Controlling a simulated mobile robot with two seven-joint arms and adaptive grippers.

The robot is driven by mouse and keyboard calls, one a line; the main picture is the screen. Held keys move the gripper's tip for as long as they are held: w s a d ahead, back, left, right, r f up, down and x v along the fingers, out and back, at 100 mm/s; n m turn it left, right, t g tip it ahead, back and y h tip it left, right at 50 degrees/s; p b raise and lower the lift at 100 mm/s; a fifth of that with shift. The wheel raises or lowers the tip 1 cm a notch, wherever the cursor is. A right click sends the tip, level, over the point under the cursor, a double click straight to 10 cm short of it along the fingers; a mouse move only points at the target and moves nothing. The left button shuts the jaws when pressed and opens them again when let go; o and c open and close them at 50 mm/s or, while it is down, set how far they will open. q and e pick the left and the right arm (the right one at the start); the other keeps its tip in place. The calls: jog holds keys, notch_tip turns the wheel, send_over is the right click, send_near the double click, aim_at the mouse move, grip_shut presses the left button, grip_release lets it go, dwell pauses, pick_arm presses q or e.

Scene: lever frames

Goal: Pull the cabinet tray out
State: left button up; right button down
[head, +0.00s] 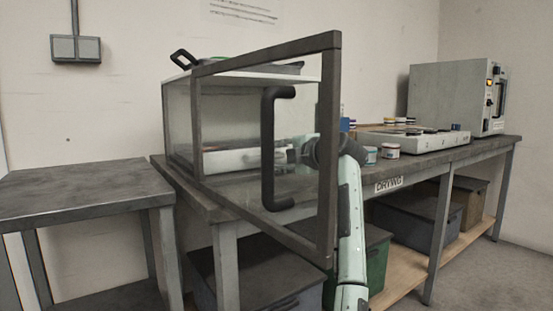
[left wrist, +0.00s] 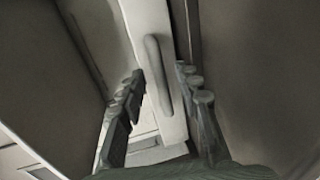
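The cabinet (head: 181,125) is a glass-walled box on the bench, with its dark-framed glass door (head: 328,200) swung open. Inside, low down, lies the white cabinet tray (head: 232,160), seen through the glass. My left gripper (head: 287,155) is at the tray's front, partly hidden behind the door. In the left wrist view, the tray (left wrist: 172,128) has a grey bar handle (left wrist: 157,76). The fingers of my left gripper (left wrist: 160,73) are apart, one on each side of the handle, with gaps visible. My right gripper is not in view.
The door's black handle (head: 268,150) stands out near my arm. Jars (head: 390,150), a flat white device (head: 425,140) and a grey oven-like box (head: 450,98) stand to the right on the bench. Bins (head: 376,265) sit below. The side table (head: 80,185) at left is bare.

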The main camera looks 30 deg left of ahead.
pick_arm(q)
grip_shut()
dwell(0.6)
